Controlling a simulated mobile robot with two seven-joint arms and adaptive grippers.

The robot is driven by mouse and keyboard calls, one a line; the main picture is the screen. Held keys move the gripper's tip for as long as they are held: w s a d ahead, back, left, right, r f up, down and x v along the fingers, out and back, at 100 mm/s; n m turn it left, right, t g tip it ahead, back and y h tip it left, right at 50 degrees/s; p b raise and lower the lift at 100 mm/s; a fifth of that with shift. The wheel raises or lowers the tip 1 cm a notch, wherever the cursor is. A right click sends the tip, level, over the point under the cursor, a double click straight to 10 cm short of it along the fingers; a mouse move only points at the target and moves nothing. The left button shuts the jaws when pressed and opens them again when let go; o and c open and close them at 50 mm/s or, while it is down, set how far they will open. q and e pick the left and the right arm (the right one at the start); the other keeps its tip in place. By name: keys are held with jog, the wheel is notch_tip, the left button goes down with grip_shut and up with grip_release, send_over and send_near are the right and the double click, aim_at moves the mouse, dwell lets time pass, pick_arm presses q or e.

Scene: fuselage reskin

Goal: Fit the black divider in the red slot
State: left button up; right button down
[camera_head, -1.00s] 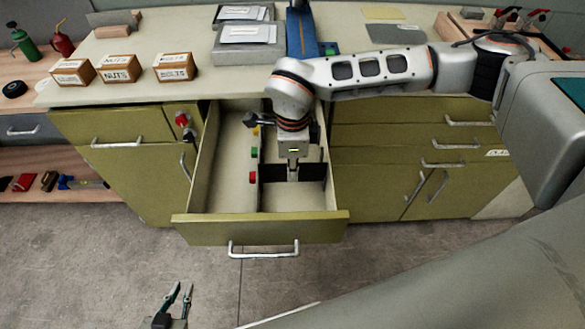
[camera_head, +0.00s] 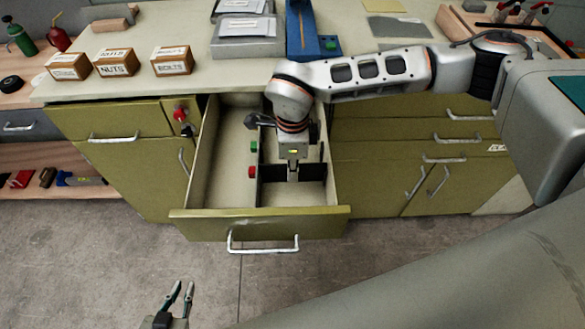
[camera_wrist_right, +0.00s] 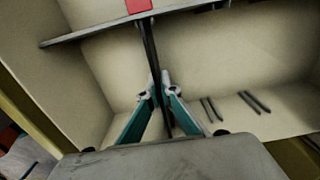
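The open drawer (camera_head: 225,190) holds a lengthwise partition with a red marker (camera_head: 252,172) and a green marker (camera_head: 254,146) on it. The red marker also shows at the top of the right wrist view (camera_wrist_right: 138,6). My right gripper (camera_wrist_right: 160,92) is inside the drawer, shut on the black divider (camera_wrist_right: 150,55). In the head view the divider (camera_head: 312,172) lies crosswise, right of the partition, level with the red marker. Its far end reaches the partition beside that marker; I cannot tell how deep it sits. My left gripper (camera_head: 176,298) is open and empty over the floor.
Labelled boxes (camera_head: 115,63), grey bins (camera_head: 247,40) and a blue tool (camera_head: 302,35) stand on the bench above. The drawer front (camera_head: 260,223) and side walls surround my right gripper closely. Thin slots (camera_wrist_right: 232,105) show in the drawer wall. The drawer's left compartment is empty.

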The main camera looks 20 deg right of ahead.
jog(key=shift+f, duration=0.7)
jog(key=c, duration=2.2)
grip_release()
jog(key=shift+r, duration=0.1)
notch_tip(320, 180, up, 12)
jog(key=shift+f, duration=0.1)
